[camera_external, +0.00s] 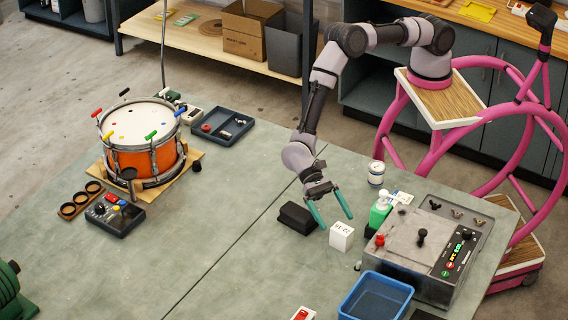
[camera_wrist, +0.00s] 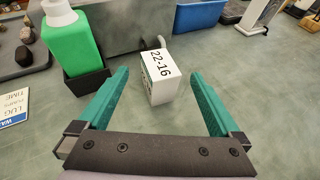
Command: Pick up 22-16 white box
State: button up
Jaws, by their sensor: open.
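The white box (camera_external: 342,236), with the dark print 22-16 on top, stands on the green-grey bench in the external view. In the wrist view the white box (camera_wrist: 159,76) is beyond my fingertips, roughly midway between them. My gripper (camera_external: 331,220) is open, with its two teal fingers spread and pointing down toward the bench near the box. The fingers also show in the wrist view (camera_wrist: 160,85), one on each side and apart from the box. Nothing is held.
A green bottle (camera_external: 379,214) stands close right of the box, beside a grey control panel unit (camera_external: 408,240). A black block (camera_external: 297,217) lies to the left. A blue bin (camera_external: 352,306) is at the front. An orange drum (camera_external: 130,160) is far left; the middle bench is clear.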

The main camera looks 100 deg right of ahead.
aim_at(342, 237)
jog(key=x, duration=0.3)
jog(key=shift+d, duration=0.1)
jog(key=shift+c, duration=0.3)
grip_shut()
